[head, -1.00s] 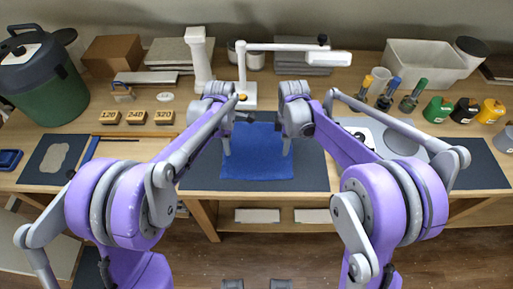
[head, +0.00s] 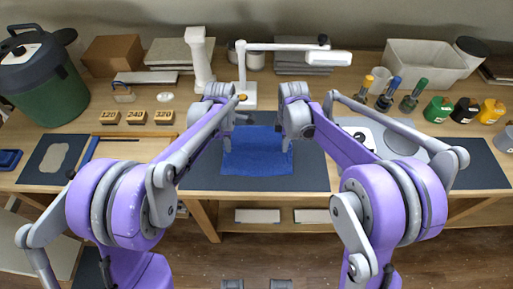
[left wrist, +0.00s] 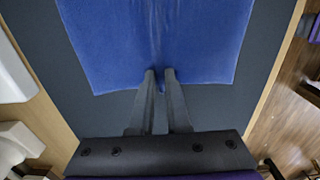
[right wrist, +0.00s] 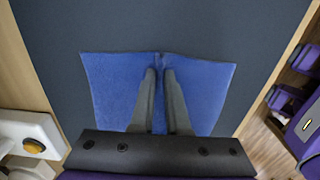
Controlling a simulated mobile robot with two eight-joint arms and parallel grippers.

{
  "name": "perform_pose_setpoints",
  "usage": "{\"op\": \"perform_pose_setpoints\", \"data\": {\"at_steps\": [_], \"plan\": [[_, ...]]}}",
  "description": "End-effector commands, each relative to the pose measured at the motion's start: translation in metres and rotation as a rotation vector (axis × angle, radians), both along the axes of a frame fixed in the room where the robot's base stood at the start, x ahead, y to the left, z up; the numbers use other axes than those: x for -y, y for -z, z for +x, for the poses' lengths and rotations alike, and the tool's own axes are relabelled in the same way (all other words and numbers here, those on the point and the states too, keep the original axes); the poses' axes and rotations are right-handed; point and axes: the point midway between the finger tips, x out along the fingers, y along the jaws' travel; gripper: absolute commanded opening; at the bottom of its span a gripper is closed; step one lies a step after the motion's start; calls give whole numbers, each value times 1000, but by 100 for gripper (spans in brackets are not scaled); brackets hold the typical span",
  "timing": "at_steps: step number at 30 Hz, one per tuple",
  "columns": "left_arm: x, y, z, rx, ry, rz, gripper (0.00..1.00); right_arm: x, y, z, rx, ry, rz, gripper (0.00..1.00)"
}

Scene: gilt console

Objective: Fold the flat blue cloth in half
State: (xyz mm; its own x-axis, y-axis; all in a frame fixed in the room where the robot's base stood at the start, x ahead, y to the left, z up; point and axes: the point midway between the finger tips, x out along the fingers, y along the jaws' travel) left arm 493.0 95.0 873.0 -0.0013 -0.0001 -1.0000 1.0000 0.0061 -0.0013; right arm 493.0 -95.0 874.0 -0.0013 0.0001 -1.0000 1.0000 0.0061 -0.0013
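The blue cloth (head: 258,158) is spread over the dark mat (head: 205,172), below and between my two arms. My left gripper (left wrist: 160,74) is closed in on one edge of the cloth, with a strip of blue between its fingers and creases running away from it. The cloth also fills the upper part of the left wrist view (left wrist: 155,40). My right gripper (right wrist: 160,72) is closed in at the opposite edge, which is puckered at its fingertips. The cloth also shows around its fingers in the right wrist view (right wrist: 112,85). My arms hide parts of the cloth's side edges in the head view.
A white lamp (head: 243,78) stands behind the cloth. Sanding blocks marked with numbers (head: 137,118) lie to the left. A grey disc on a light plate (head: 400,143) lies to the right. The dark mat is bare around the cloth.

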Motion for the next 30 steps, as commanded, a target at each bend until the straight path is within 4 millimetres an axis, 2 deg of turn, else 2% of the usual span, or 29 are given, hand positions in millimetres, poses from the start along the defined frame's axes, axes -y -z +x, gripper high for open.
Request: {"op": "perform_pose_setpoints", "data": {"at_steps": [1,3,21,26,30], "plan": [[0,1,0,0,0,0,6,0,1,0,0,0,0,6],[0,1,0,0,0,0,0,0,1,0,0,0,0,0],[0,0,0,1,0,0,0,0,0,0,0,0,0,0],[0,-9,3,6,0,0,0,0,-10,3,6,0,0,0],[0,-27,10,16,0,0,0,0,-27,9,16,0,0,0]]}}
